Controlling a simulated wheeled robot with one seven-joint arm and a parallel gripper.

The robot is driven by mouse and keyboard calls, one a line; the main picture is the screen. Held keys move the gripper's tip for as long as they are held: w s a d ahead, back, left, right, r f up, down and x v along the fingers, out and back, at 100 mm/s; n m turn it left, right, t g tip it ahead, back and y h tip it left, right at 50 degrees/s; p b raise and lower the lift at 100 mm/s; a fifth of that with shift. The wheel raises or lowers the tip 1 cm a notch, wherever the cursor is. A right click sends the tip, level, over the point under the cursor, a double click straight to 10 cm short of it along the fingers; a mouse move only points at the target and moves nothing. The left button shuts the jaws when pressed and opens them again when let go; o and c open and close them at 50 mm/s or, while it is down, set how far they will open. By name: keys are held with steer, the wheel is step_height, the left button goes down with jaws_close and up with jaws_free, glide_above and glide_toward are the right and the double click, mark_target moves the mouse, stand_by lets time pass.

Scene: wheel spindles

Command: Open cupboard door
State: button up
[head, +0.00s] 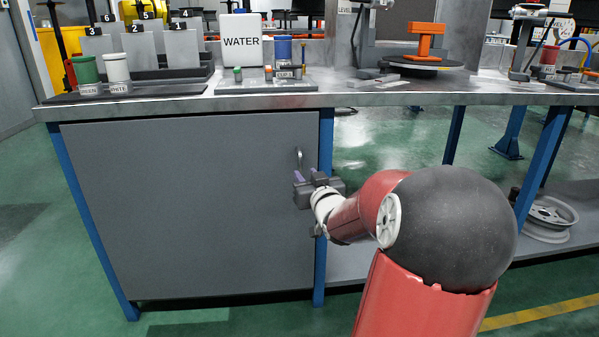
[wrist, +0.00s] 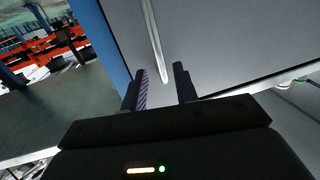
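The grey cupboard door (head: 190,205) is shut under the workbench, on the left side of the head view. Its handle (head: 299,158) is a thin upright metal bar near the door's upper right edge. My gripper (head: 308,176) is in front of the door, just below the handle in the head view. In the wrist view the door (wrist: 215,40) fills the upper middle and the handle (wrist: 154,40) runs down toward the gap between the fingers. My gripper (wrist: 161,88) is open, with its two fingers apart and nothing visibly held. Whether a finger touches the handle I cannot tell.
The workbench top (head: 350,99) carries a WATER box (head: 241,42), green and white containers and an orange part (head: 425,45). A blue leg (head: 325,145) stands right of the door. A wheel rim (head: 548,217) lies on the lower shelf. The floor before the door is clear.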

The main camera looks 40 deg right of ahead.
mark_target(301, 169)
steer(key=shift+b+x, duration=0.6)
steer(key=shift+x, duration=2.2)
jaws_close()
